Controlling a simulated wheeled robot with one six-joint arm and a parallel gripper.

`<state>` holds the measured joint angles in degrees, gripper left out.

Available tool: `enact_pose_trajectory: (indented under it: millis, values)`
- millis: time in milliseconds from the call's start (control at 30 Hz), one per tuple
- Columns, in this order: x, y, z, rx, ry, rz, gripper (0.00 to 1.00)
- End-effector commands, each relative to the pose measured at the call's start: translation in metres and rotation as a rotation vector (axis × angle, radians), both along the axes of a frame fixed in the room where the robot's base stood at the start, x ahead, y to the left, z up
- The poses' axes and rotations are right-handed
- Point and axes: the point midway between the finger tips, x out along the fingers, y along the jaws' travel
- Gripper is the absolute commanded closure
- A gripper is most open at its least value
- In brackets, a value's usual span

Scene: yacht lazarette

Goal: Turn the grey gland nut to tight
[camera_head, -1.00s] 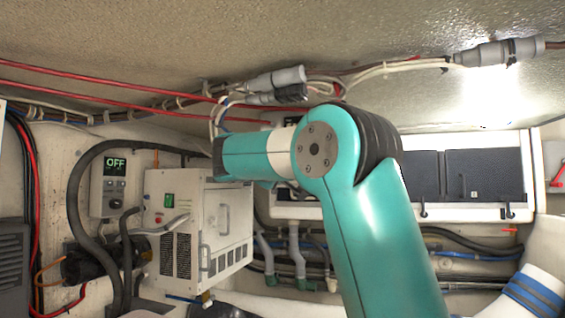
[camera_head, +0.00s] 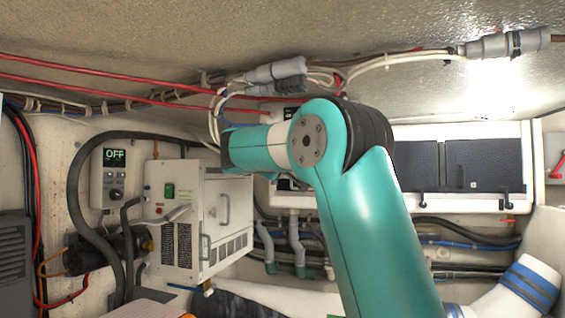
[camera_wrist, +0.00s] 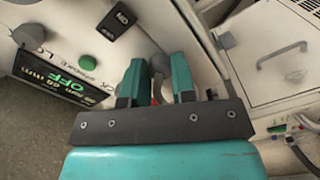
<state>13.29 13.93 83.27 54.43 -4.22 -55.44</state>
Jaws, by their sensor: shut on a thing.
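My gripper (camera_wrist: 158,82) shows in the wrist view as two teal fingers on a dark bar. It is shut on a small grey part (camera_wrist: 158,64) that stands between the fingertips, which I take to be the grey gland nut. Its lower portion is hidden by the fingers, and a bit of red shows below it. I cannot read any tight mark or tell how far the nut is turned. In the head view my arm hides the gripper and the nut.
A control panel with an OFF display (camera_wrist: 62,82), a green button (camera_wrist: 87,62) and a black switch (camera_wrist: 117,20) lies close left of the fingers. A white cabinet with a handle (camera_wrist: 281,55) is at right. A white box (camera_head: 200,222), hoses and overhead cables (camera_head: 150,102) crowd my arm.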

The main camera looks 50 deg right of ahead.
Motion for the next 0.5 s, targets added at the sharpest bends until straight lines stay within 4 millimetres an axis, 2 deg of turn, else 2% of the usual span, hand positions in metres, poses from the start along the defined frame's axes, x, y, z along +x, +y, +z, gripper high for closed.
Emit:
enact_pose_trajectory:
  millis: [267, 500]
  values:
    - [0.0000, 0.0002, -0.0033, 0.040, -0.097, 0.000, 0.99]
    - [0.0002, 0.0003, -0.0050, 0.115, -0.277, 0.000, 0.99]
